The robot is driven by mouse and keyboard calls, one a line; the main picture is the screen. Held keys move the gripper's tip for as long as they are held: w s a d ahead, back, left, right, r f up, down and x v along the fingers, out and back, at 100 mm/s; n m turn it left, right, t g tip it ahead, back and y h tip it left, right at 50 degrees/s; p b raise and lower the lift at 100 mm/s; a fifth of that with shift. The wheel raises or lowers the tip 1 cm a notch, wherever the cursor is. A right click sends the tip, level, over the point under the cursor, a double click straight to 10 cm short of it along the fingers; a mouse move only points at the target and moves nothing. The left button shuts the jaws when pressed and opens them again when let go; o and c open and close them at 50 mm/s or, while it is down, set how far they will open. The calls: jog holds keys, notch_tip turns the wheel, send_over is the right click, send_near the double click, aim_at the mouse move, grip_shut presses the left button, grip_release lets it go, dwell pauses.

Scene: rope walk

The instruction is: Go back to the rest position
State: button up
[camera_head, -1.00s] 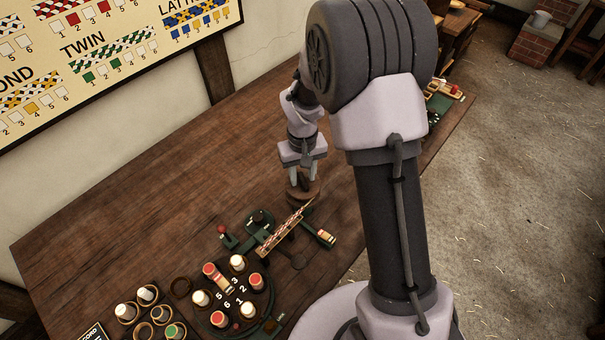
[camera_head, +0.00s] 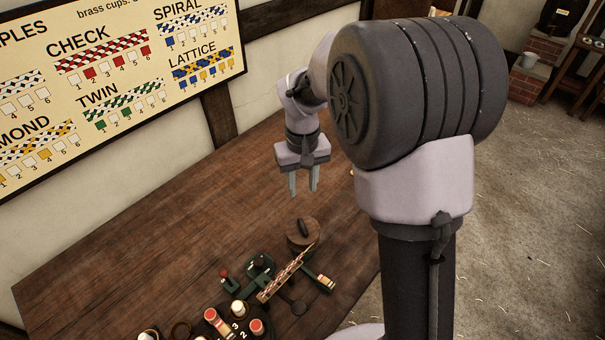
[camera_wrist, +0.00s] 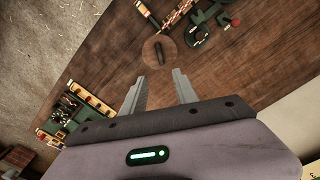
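My gripper (camera_head: 303,182) hangs above the wooden table (camera_head: 170,235), pointing down, its two fingers apart with nothing between them. In the wrist view the fingers of my gripper (camera_wrist: 160,88) are spread with table showing between them. A round wooden piece with a dark handle on top (camera_head: 303,236) stands on the table below my gripper, clear of the fingers. It also shows in the wrist view (camera_wrist: 152,55), beyond the fingertips.
Beside the round piece is a green device with a braided strip (camera_head: 287,272). Bobbins (camera_head: 240,309) stand in a round holder at the front. In the wrist view a green board with small items (camera_wrist: 72,113) lies at left. A pattern sign (camera_head: 125,75) hangs behind.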

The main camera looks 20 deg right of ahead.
jog(key=shift+r, duration=0.8)
jog(key=s+a+m+t+y+b, duration=0.2)
jog(key=s+m+t+b, duration=0.3)
jog(key=s+b, duration=0.7)
jog(key=s+a, duration=0.1)
jog(key=s, duration=0.9)
jog(key=shift+s+a+t+b, duration=0.2)
jog(key=shift+s+t+b, duration=0.05)
jog(key=shift+t+b, duration=0.15)
